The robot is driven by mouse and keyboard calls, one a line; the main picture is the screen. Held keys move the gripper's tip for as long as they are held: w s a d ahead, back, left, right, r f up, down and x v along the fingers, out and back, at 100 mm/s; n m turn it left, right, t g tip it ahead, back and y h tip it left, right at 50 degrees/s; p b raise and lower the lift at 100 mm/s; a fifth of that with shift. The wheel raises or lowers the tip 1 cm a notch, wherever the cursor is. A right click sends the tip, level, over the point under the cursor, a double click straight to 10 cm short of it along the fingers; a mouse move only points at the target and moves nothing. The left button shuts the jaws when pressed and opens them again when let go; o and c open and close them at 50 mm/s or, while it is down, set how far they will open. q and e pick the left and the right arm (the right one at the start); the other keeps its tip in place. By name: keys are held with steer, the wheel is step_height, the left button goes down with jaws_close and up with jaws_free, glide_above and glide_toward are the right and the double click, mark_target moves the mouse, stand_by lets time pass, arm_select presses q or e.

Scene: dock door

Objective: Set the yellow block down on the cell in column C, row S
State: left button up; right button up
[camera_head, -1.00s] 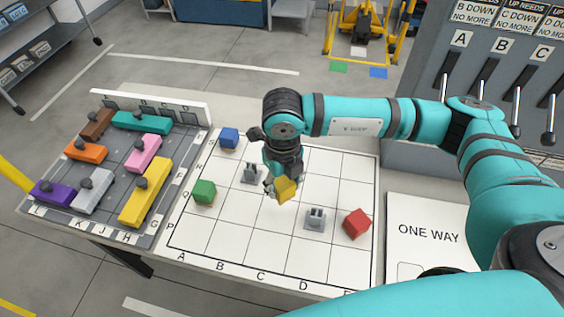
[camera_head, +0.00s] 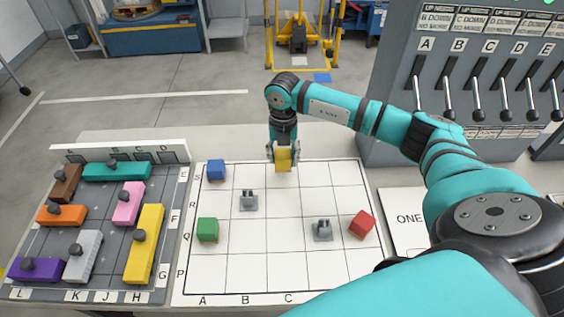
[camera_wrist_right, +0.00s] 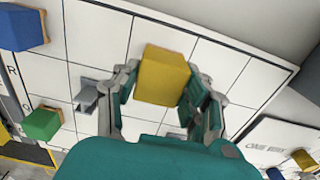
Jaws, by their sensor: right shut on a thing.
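The yellow block (camera_head: 284,161) is held between the fingers of my right gripper (camera_head: 283,151). In the head view it shows over the far edge of the white lettered grid board (camera_head: 225,271), in line with column C and at row S. In the right wrist view the yellow block (camera_wrist_right: 163,76) sits between both fingers of the right gripper (camera_wrist_right: 163,95), with grid cells behind it. I cannot tell how far its underside is above the board. The cell under it is partly hidden by the block. My left gripper is not in view.
On the board are a blue block (camera_head: 216,170), a green block (camera_head: 207,229), a red block (camera_head: 361,224) and two grey brackets (camera_head: 248,200) (camera_head: 322,230). A tray of coloured knobbed pieces (camera_head: 112,250) is at left. A lever panel (camera_head: 395,130) stands at right.

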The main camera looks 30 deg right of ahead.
mark_target(282, 163)
step_height(282, 163, down, 3)
steer(key=shift+a+f+p, duration=0.1)
steer(key=shift+a+p, duration=0.05)
steer(key=shift+p, duration=0.15)
steer(key=shift+f, duration=0.25)
steer(key=o, duration=1.2)
steer(key=shift+c, duration=0.2)
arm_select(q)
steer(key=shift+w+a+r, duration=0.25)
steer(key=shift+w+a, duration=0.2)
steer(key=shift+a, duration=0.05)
arm_select(e)
steer(key=shift+r, duration=0.35)
arm_select(q)
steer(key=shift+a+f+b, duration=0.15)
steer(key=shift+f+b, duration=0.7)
steer(key=shift+b, duration=0.15)
arm_select(e)
step_height(282, 163, up, 12)
steer(key=shift+f, duration=0.15)
